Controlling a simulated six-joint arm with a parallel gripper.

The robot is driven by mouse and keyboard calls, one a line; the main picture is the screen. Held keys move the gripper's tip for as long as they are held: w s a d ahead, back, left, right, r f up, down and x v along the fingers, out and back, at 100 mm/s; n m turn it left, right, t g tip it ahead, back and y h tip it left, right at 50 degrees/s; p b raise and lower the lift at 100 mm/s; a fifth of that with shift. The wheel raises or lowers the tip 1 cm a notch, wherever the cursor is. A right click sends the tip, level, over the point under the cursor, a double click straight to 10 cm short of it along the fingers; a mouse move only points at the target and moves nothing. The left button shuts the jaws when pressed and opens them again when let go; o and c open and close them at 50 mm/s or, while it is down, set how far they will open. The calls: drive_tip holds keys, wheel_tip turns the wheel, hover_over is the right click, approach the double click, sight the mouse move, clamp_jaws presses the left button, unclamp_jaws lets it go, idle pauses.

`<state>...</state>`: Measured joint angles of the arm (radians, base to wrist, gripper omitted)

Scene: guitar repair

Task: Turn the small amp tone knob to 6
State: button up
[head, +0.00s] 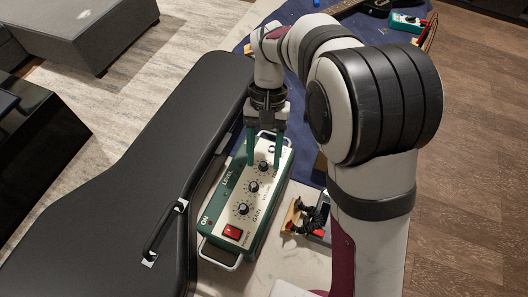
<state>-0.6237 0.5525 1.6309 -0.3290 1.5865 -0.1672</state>
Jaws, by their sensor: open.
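The small amp (223,213) is a green box with a cream panel. It stands beside the black guitar case, with metal handles at both ends. Several black knobs run in a row along its panel above a red power switch (233,232). The farthest knob (263,166) lies between the fingers of my gripper (264,163). The green fingers are apart, one on each side of that knob, pointing down; I cannot tell whether they touch it. Its label is partly hidden and its pointer setting is too small to read. The nearer knobs (253,187) are uncovered.
A black guitar case (110,190) lies close along the amp's left side, its handle facing the amp. A small item with black cable (308,217) lies to the right. A guitar body (379,6) and a green device (405,21) are at the back on blue cloth.

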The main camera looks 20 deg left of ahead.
clamp_jaws()
drive_tip(key=shift+m, duration=0.3)
idle(0.3)
drive_tip(key=shift+w+d+m+y, duration=0.15)
drive_tip(key=shift+m+y, duration=0.4)
drive_tip(key=shift+m, duration=0.75)
drive_tip(key=shift+s+d+m+y, duration=0.15)
drive_tip(key=shift+m+y, duration=0.4)
drive_tip(key=shift+m, duration=0.75)
drive_tip(key=shift+w, duration=0.1)
unclamp_jaws()
drive_tip(key=shift+r, duration=0.1)
